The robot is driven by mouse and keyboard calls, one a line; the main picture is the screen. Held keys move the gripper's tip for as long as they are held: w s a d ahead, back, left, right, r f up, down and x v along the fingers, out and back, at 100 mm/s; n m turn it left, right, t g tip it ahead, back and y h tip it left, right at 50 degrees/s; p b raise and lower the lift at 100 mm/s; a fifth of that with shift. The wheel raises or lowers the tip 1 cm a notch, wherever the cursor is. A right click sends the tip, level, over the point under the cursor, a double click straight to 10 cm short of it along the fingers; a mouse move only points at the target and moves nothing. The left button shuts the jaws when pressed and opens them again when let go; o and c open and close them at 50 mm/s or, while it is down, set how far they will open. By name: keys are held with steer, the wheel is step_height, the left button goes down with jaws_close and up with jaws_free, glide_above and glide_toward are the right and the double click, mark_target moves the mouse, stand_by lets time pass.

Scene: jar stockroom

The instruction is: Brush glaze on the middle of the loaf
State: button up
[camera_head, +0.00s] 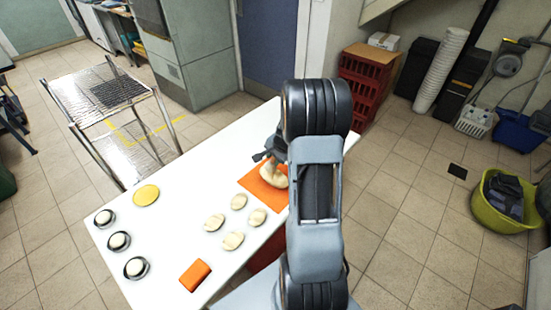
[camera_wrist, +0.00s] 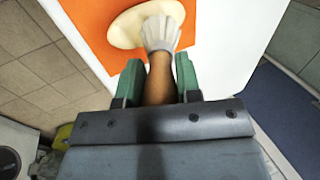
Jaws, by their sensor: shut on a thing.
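The pale loaf (camera_wrist: 122,28) lies on an orange mat (camera_wrist: 97,42) in the wrist view. In the head view the loaf (camera_head: 272,174) and mat (camera_head: 252,181) are at the far right of the white table, partly hidden by my arm. My gripper (camera_wrist: 158,90) is shut on the brown handle of a brush (camera_wrist: 159,72). The brush's pale bristles (camera_wrist: 160,35) point at the loaf and overlap its right part in the wrist view. I cannot tell for sure whether they touch it. In the head view my gripper (camera_head: 268,156) is just above the loaf.
Several small dough pieces (camera_head: 233,240) lie mid-table. A yellow disc (camera_head: 146,195), an orange block (camera_head: 195,275) and 3 dark-rimmed dishes (camera_head: 136,267) with pale contents are at the left and front. A wire rack (camera_head: 115,92) stands apart, beyond the table.

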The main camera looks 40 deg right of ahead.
steer(key=shift+r+p, duration=1.55)
steer(key=shift+r, duration=0.85)
steer(key=shift+d, duration=0.1)
